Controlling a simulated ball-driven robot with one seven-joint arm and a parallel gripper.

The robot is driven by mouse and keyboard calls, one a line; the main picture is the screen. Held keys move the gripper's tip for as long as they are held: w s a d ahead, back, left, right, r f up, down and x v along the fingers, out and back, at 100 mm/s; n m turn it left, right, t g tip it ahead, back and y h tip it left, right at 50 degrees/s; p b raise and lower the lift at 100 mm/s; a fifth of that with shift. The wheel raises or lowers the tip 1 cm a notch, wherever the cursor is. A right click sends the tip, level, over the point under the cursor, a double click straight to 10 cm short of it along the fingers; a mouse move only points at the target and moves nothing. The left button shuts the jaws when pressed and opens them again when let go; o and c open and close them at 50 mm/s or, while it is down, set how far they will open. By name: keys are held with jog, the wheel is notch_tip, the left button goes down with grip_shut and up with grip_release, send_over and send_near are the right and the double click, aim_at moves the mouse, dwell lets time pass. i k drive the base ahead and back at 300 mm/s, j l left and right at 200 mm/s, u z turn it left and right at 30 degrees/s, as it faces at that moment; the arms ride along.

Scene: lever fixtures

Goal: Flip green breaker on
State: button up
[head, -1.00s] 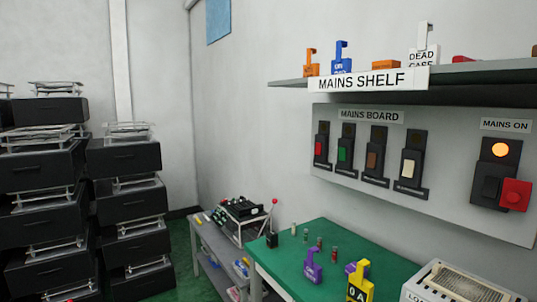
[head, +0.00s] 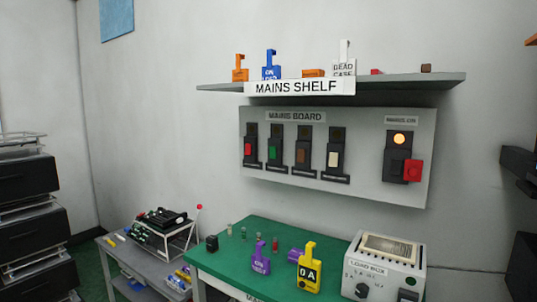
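The green breaker (head: 272,153) is the second from the left on the grey mains board (head: 225,300), in a dark housing on the wall. Its green toggle sits in the lower middle of the housing, below a dark window. Too small to tell its exact lever position. A red breaker (head: 248,149) is to its left, a brown one (head: 302,157) and a cream one (head: 333,159) to its right. My gripper is not in view.
A shelf (head: 430,80) with tags juts out above the board. Below stands a green-topped table (head: 220,262) with purple and yellow tags and a load box (head: 385,265). Drawer stacks (head: 30,230) stand at the left.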

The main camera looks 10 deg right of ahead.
aim_at(273, 150)
jog(key=i+j, duration=0.35)
jog(key=i, duration=0.15)
jog(key=i+j+u, duration=0.1)
jog(key=i+j, duration=0.55)
jog(key=i, duration=0.3)
jog(key=i+j+u, duration=0.1)
jog(key=i+j, duration=0.25)
jog(key=i, duration=0.15)
jog(key=i+j, duration=0.25)
jog(key=i, duration=0.25)
